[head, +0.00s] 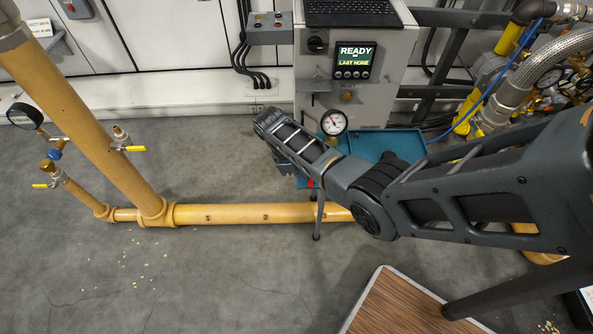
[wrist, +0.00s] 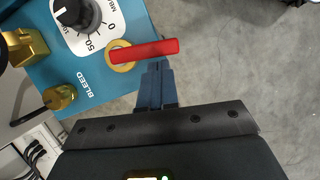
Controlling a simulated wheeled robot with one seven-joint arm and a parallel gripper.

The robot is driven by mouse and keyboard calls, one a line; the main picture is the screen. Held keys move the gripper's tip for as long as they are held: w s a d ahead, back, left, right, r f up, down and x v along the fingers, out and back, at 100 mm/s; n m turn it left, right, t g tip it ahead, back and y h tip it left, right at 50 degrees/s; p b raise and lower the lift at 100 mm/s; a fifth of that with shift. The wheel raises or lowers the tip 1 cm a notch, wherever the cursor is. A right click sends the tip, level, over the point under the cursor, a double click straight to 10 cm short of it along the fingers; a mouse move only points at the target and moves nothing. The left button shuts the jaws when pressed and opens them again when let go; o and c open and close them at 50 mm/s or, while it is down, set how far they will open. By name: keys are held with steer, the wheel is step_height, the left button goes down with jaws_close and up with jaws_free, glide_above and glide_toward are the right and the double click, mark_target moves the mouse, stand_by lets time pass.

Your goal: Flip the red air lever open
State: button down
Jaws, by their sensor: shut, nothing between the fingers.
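The red air lever (wrist: 144,52) shows in the wrist view as a flat bar, running almost level across the picture. Its left part lies over a brass ring (wrist: 121,66) on the blue panel (wrist: 88,87), and its right end reaches past the panel's edge over the floor. My gripper (wrist: 158,66) is shut and empty, its blue-grey fingertips just below the lever's right half in the picture. I cannot tell whether they touch it. In the head view the blue panel (head: 400,145) is partly hidden behind my arm, and the gripper's fingertips are not clear.
A black knob on a white dial (wrist: 76,14) and brass fittings (wrist: 59,96) sit left of the lever on the panel. A round gauge (head: 333,122) stands close to my arm. A yellow pipe (head: 240,213) runs below. Open grey floor lies right of the lever in the wrist view.

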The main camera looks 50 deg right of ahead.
steer(key=shift+s+d+r+n+p, duration=0.2)
steer(key=shift+s+n+p, duration=0.35)
steer(key=shift+p, duration=0.55)
steer(key=shift+s+n+h+p, duration=0.3)
steer(key=shift+s+p, duration=0.15)
steer(key=shift+p, duration=0.1)
steer(key=shift+s+f, duration=0.1)
steer(key=shift+f, duration=0.15)
